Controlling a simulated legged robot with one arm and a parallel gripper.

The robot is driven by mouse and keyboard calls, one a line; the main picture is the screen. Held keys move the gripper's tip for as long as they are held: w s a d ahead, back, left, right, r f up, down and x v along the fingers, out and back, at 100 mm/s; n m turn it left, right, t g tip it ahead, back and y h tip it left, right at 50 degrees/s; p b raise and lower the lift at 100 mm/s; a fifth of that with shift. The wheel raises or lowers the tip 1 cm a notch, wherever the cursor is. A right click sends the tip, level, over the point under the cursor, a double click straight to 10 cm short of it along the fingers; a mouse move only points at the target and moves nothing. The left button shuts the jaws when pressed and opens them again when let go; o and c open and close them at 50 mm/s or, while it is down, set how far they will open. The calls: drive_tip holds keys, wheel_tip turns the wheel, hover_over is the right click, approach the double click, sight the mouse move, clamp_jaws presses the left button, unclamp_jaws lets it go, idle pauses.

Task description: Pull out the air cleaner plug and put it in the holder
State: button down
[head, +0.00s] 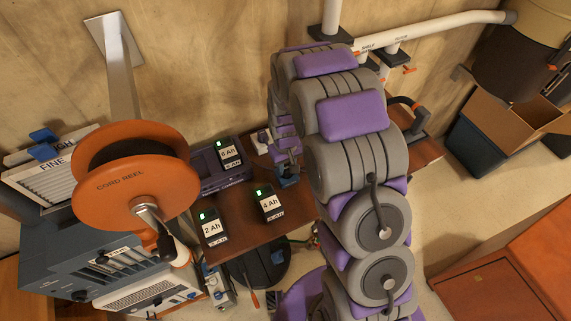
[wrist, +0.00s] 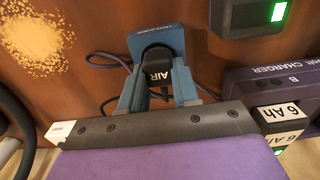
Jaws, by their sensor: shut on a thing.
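The black plug marked AIR (wrist: 158,68) is between the two blue-grey fingers of my gripper (wrist: 157,88) in the wrist view, shut on it. A blue block (wrist: 145,38), which looks like the holder, is directly behind the plug on the brown bench top. I cannot tell whether the plug is seated in it or just above it. A dark cord (wrist: 100,58) loops out to the left of the plug. In the head view my gripper (head: 286,165) is low over the bench, partly hidden by my arm, and the blue block (head: 287,182) shows beside it.
Battery packs marked 2 Ah (head: 211,229), 4 Ah (head: 268,204) and 6 Ah (head: 229,152) stand left of my gripper, the last on a purple charger (head: 205,172). A large orange cord reel (head: 135,178) rises further left. A small white item (head: 263,138) is close behind my gripper.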

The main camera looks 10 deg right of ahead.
sight(286, 167)
drive_tip(key=shift+c, duration=1.3)
unclamp_jaws()
drive_tip(key=shift+r, duration=0.1)
drive_tip(key=shift+r, duration=0.1)
drive_tip(key=shift+r+p, duration=0.95)
drive_tip(key=shift+r, duration=2.45)
